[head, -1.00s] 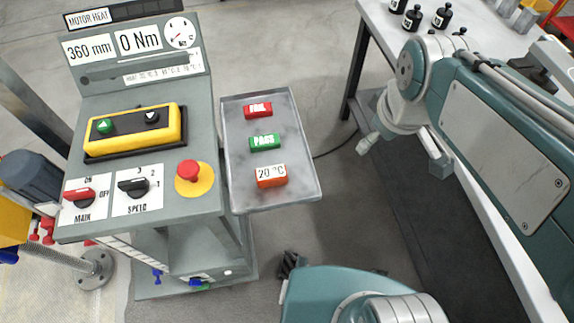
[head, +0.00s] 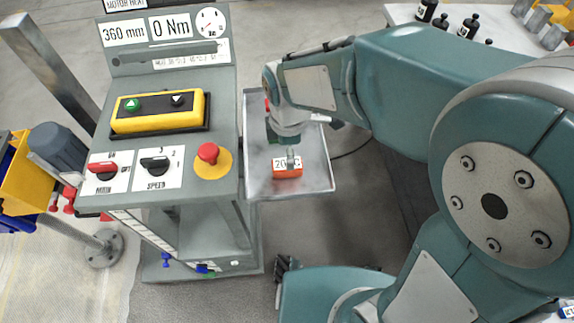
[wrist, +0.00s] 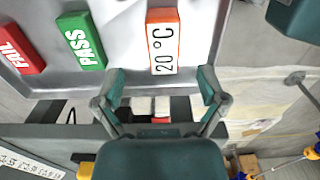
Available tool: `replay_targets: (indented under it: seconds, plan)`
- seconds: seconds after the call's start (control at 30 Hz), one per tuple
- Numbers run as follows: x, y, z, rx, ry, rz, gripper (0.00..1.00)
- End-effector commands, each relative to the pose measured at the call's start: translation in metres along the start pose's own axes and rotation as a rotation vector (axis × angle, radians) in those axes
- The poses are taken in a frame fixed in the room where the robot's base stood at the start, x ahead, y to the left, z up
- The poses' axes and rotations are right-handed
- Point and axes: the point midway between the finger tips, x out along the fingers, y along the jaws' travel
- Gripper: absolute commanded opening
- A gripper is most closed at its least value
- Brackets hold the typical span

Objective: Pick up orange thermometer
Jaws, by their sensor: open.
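The orange thermometer (head: 288,170) is a small block with a white "20 °C" label. It lies near the front edge of the grey tray (head: 318,180). In the wrist view the orange thermometer (wrist: 163,42) lies lengthwise, just beyond my fingertips and centred between them. My gripper (wrist: 160,80) is open and empty, its two fingers spread wide. In the head view my gripper (head: 290,158) hangs over the tray and covers part of the label. I cannot tell the height between fingertips and thermometer.
In the wrist view a green "PASS" block (wrist: 82,40) and a red "FAIL" block (wrist: 18,48) lie left of the thermometer on the tray. The control console (head: 170,215), with a red stop button (head: 208,153), stands left of the tray.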

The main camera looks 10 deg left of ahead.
Motion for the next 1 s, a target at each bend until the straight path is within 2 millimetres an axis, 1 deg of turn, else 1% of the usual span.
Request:
replay_targets:
  seconds: [0.2, 0.3, 0.4, 0.6, 0.67, 0.7, 0.77, 0.8, 0.83, 1.0]
  plan:
    - [0.033, -0.004, -0.003, 0.000, -0.001, -0.005, 0.91]
    - [0.044, -0.004, -0.002, 0.001, 0.000, -0.004, 0.91]
    - [0.049, -0.004, -0.002, 0.001, 0.001, -0.001, 0.91]
    - [0.049, -0.003, -0.003, 0.002, 0.000, 0.000, 0.91]
    - [0.049, -0.003, -0.003, 0.002, 0.000, 0.000, 0.65]
    - [0.049, -0.003, -0.003, 0.002, 0.000, -0.001, 0.47]
    - [0.049, -0.003, -0.003, 0.002, 0.000, -0.001, 0.20]
    - [0.049, -0.003, -0.003, 0.002, 0.000, -0.001, 0.02]
    - [0.049, -0.003, -0.003, 0.002, 0.000, -0.001, 0.00]
    - [0.050, -0.003, -0.003, 0.002, 0.000, -0.002, 0.00]
